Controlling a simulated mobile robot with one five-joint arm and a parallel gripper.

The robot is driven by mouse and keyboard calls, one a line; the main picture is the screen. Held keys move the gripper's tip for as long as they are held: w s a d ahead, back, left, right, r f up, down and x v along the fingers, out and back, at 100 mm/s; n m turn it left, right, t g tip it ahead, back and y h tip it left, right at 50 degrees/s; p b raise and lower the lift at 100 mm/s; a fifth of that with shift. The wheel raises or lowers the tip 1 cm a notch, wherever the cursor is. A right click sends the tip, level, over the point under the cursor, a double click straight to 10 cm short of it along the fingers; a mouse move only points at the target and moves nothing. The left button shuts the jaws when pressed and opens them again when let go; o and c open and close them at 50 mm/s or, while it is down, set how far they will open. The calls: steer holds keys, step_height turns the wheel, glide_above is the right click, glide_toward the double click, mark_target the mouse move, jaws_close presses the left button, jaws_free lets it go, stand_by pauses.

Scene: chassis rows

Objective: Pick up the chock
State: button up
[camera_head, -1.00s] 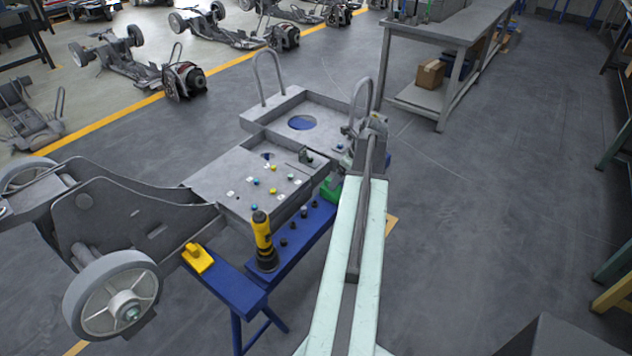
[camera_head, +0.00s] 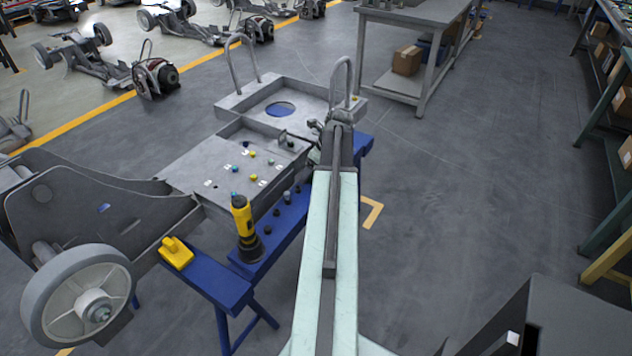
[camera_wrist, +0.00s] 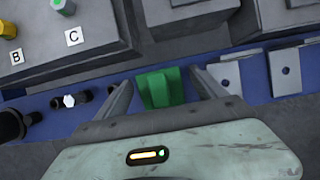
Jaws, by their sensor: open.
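A green block (camera_wrist: 160,88), which looks like a chock, lies on the blue bench top in the wrist view. My gripper (camera_wrist: 163,85) is open, with one finger on each side of the block. I cannot tell whether the fingers are low enough to reach around it. In the head view my gripper (camera_head: 322,128) is at the bench's right end, and my arm hides the green block. A yellow block with a raised grip (camera_head: 175,252), also chock-like, lies on the near end of the blue bench, by the chassis wheel.
A yellow and black power tool (camera_head: 246,228) stands on the bench (camera_head: 220,283). A grey chassis panel with coloured knobs (camera_head: 190,168) lies close behind. Black sockets and bolts (camera_wrist: 68,100) lie left of my fingers; metal brackets (camera_wrist: 285,72) lie right.

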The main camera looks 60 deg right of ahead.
steer(key=shift+f, duration=0.1)
steer(key=c, duration=1.7)
steer(key=shift+p, duration=0.3)
